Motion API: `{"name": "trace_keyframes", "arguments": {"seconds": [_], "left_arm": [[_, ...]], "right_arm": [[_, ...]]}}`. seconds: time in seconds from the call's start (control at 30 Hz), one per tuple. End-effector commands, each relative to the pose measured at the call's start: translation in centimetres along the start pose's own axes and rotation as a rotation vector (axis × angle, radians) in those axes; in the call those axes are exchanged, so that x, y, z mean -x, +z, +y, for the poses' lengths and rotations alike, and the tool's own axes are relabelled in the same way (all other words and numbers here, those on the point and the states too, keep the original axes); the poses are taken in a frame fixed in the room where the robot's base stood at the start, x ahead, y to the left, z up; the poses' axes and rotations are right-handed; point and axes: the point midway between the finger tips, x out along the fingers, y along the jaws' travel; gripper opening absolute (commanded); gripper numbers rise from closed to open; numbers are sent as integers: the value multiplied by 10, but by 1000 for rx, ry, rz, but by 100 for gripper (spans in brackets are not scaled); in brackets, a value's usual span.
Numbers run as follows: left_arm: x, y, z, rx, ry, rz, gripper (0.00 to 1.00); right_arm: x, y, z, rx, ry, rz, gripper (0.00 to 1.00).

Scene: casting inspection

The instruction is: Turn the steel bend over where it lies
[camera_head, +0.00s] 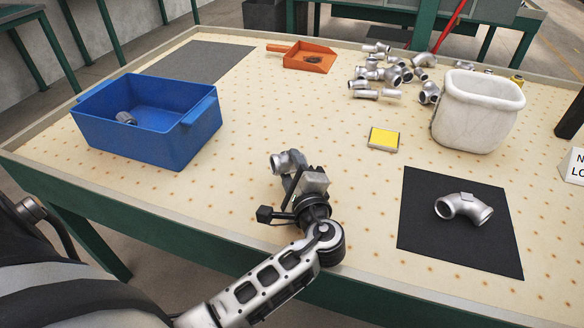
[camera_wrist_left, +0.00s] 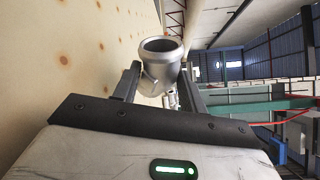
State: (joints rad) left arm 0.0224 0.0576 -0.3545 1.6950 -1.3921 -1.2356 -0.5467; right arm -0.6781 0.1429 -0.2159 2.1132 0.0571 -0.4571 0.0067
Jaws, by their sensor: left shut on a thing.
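A grey steel bend (camera_head: 288,161) is at my left gripper (camera_head: 300,178), near the front middle of the table. In the left wrist view the bend (camera_wrist_left: 160,68) sits between the two dark fingers of my left gripper (camera_wrist_left: 158,84), with one round open end facing up in the picture. The gripper is shut on it and hides part of it in the head view. I cannot tell whether the bend touches the table. Another steel bend (camera_head: 462,207) lies on a black mat (camera_head: 430,240) at the front right. My right gripper is not in view.
A blue bin (camera_head: 165,145) holding a metal fitting stands at the left. A white tub (camera_head: 478,112) and a pile of fittings (camera_head: 385,75) are at the back right. A yellow-topped block (camera_head: 383,139) lies mid-table. An orange dustpan (camera_head: 303,57) and grey mat (camera_head: 200,60) lie behind.

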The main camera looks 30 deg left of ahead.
Motion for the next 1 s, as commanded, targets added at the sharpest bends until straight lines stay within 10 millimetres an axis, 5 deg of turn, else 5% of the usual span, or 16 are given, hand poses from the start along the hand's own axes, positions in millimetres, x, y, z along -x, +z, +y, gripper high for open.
{"name": "trace_keyframes", "arguments": {"seconds": [0.33, 0.37, 0.43, 1.0], "left_arm": [[-1, -3, 6, 1, -3, -1, 3], [-1, -2, 5, 1, -3, -1, 51], [-1, -2, 5, 1, -3, -1, 68], [0, 0, 1, 0, 0, 0, 68]], "right_arm": [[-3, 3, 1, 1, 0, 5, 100], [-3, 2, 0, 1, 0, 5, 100], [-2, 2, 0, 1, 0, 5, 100], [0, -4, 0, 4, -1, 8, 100]]}}
